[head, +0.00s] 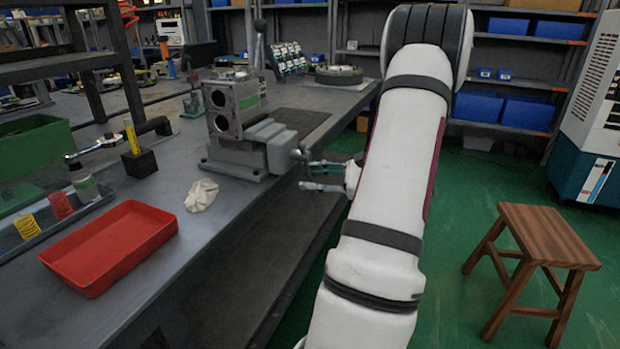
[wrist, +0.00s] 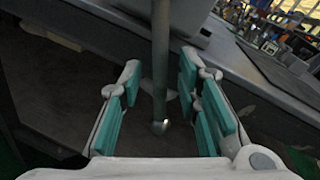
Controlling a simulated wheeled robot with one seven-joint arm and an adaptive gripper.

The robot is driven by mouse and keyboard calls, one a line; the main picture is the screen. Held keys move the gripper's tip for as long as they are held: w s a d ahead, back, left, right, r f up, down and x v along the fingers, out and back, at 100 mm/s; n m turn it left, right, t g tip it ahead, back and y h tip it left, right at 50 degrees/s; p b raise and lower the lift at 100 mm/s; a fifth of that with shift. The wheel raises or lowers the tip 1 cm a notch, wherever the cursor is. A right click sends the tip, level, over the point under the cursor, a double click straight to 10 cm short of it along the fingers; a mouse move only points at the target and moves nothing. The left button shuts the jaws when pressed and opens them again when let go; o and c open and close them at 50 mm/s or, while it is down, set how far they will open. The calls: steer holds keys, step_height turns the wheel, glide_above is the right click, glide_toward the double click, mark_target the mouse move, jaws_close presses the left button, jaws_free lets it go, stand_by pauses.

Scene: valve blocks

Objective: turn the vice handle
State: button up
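The grey vice (head: 235,158) stands on the bench near its front edge and holds a metal block with two round holes (head: 228,108). The vice handle is a thin rod; in the wrist view the handle (wrist: 160,62) runs down from the top, with its rounded end low between my fingers. In the head view the handle is small, near the vice's right end, and hard to make out. My gripper (head: 307,176) is open just right of the vice, beyond the bench edge. In the wrist view its teal-padded fingers are on both sides of the handle, with visible gaps.
A red tray (head: 110,245), a white rag (head: 201,195) and a black block with a yellow piece (head: 138,160) lie on the bench left of the vice. A wooden stool (head: 533,240) stands on the green floor at right. Open floor surrounds the stool.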

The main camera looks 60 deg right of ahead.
steer(key=v, duration=1.1)
steer(key=shift+s, duration=0.1)
steer(key=shift+c, duration=0.3)
